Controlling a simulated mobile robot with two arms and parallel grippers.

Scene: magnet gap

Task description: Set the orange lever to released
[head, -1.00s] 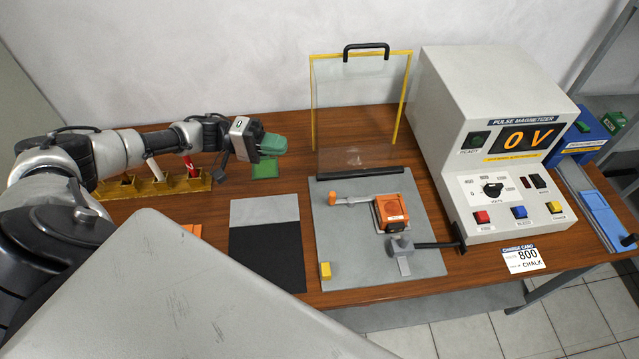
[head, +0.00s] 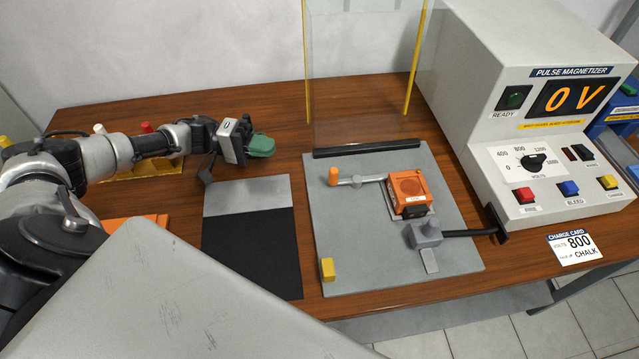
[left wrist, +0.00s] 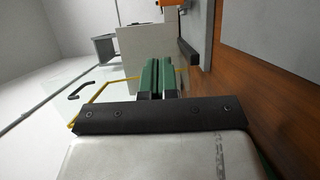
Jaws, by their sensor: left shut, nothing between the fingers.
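The orange lever (head: 333,176) has an orange knob at the left end of a grey arm. The arm lies roughly level and runs right to an orange block (head: 408,188) on the grey base plate (head: 350,240). My left gripper (head: 262,146) has green fingers, shut and empty. It is left of the lever and a little farther back, apart from it. The green fingers also fill the middle of the left wrist view (left wrist: 158,78), with an orange part at its top edge, too cropped to identify. My right gripper is not in view.
A clear panel with yellow posts (head: 414,60) stands behind the base plate above a black bar (head: 366,148). The pulse magnetizer (head: 480,80) stands right, reading 0 V. A grey clamp (head: 426,236), yellow block (head: 328,268) and dark mat (head: 250,250) lie in front.

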